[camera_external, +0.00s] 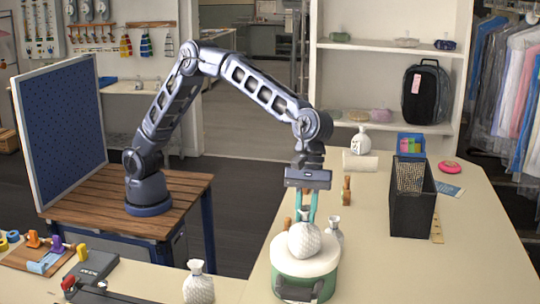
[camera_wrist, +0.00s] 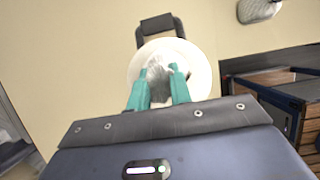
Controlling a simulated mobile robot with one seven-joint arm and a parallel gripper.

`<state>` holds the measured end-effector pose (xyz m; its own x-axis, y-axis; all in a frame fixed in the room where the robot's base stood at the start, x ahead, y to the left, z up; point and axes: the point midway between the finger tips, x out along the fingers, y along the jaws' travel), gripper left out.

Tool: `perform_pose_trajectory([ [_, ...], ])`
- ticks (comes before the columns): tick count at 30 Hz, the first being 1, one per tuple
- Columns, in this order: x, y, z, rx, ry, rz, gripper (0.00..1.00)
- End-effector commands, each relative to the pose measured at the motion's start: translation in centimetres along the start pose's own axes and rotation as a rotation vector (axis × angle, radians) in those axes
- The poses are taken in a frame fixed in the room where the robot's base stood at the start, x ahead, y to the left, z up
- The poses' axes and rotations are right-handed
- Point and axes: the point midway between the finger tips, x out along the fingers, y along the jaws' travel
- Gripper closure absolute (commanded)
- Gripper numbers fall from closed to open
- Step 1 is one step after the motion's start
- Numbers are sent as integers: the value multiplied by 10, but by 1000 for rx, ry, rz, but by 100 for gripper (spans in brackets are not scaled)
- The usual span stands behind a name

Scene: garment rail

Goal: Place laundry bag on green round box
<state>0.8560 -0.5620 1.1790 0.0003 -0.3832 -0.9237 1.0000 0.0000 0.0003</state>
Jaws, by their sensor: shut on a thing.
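A white textured laundry bag (camera_external: 304,241) with a narrow neck is held upright in my gripper (camera_external: 305,217). The teal fingers are shut on its neck. The green round box (camera_external: 331,284), with a pale round top, is directly below the bag on the table. I cannot tell whether the bag's bottom touches the top. In the wrist view the bag (camera_wrist: 157,82) is between the fingers (camera_wrist: 160,82), over the pale round top (camera_wrist: 202,72). The fingers hide part of the bag.
Similar white bags stand behind the box (camera_external: 336,231), at the front left (camera_external: 199,286) and farther back (camera_external: 360,140). A black bin (camera_external: 410,210) stands to the right. A wooden bottle-like item (camera_external: 346,190) is behind the box. The table's right front is clear.

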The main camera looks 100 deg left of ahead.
Motion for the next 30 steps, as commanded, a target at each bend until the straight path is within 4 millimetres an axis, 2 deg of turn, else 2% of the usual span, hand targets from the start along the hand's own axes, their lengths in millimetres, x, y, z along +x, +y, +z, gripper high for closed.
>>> perform_pose_trajectory([
  [1,1,0,0,0,0,0,100],
  [2,1,0,0,0,0,0,74],
  [4,1,0,0,0,0,0,60],
  [5,1,0,0,0,0,0,58],
  [13,0,0,0,0,0,0,58],
  [17,-7,0,1,0,0,2,58],
  [23,-38,0,1,0,0,3,58],
  [30,-85,0,1,0,-1,2,58],
])
